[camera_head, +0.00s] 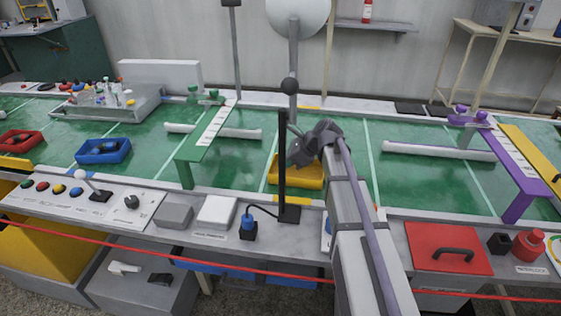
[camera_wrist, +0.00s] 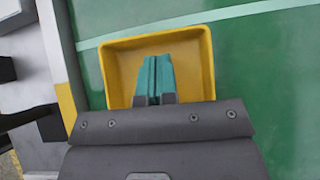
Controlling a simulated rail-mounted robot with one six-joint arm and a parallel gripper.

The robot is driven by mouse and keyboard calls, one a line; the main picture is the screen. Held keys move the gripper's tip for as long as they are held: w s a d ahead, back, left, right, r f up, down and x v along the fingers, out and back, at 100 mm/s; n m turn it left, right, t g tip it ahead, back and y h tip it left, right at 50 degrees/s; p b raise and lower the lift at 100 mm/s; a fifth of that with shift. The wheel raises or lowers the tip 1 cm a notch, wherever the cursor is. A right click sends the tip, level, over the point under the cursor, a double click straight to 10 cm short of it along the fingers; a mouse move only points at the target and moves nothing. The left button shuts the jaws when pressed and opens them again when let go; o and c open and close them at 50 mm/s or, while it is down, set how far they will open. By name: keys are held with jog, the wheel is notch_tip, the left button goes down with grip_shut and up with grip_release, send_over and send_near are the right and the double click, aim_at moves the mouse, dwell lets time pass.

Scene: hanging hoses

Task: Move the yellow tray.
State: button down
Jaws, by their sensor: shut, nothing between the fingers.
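The yellow tray (camera_head: 314,180) lies on the green surface in the middle of the head view, partly hidden behind my arm and a black post. In the wrist view the yellow tray (camera_wrist: 198,45) fills the upper middle and looks empty. My gripper (camera_wrist: 155,62) has its teal fingers shut together, with nothing between them. The fingers appear over the inside of the tray; I cannot tell whether they touch its floor. In the head view my fingers are hidden behind the wrist.
A black post (camera_head: 282,160) stands just left of the tray, at the table's front edge. A blue tray (camera_head: 103,151) and a red tray (camera_head: 18,141) lie farther left. A green bridge (camera_head: 205,140) and a purple bridge (camera_head: 515,170) stand on either side. Green surface is clear right of the tray.

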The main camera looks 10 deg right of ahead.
jog(key=d+f+p+v, duration=0.1)
jog(key=p+v, duration=0.6)
jog(key=v, duration=0.4)
jog(key=shift+s, duration=0.25)
jog(key=shift+r, duration=0.15)
